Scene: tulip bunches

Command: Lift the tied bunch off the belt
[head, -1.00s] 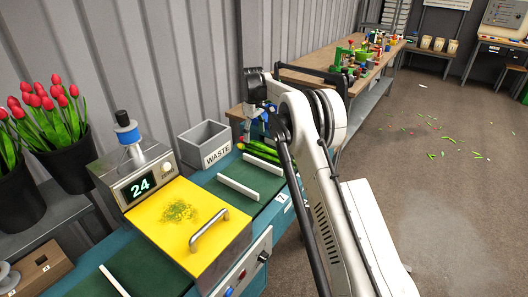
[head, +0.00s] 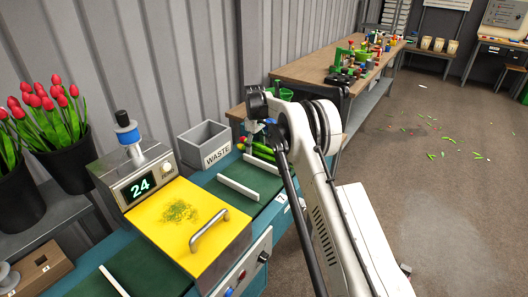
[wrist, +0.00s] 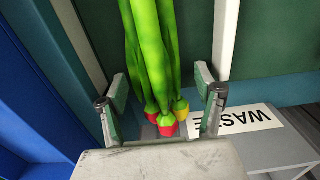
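The bunch (head: 263,151) lies on the green belt (head: 252,187) near the waste bin, its green stems partly hidden behind my arm. In the wrist view the green stems (wrist: 150,45) run down between my fingers to red and yellow heads (wrist: 166,124). No tie shows in this view. My gripper (wrist: 161,105) is open, with one finger on each side of the bunch and a gap on both sides. In the head view my gripper (head: 256,137) is over the bunch, small and partly hidden by the arm.
A grey bin marked WASTE (head: 205,143) stands beside the belt. White dividers (head: 238,188) cross the belt. A yellow-topped machine (head: 185,225) with a handle stands nearer. Black buckets of red tulips (head: 68,163) are at left. A cluttered wooden bench (head: 310,75) is behind.

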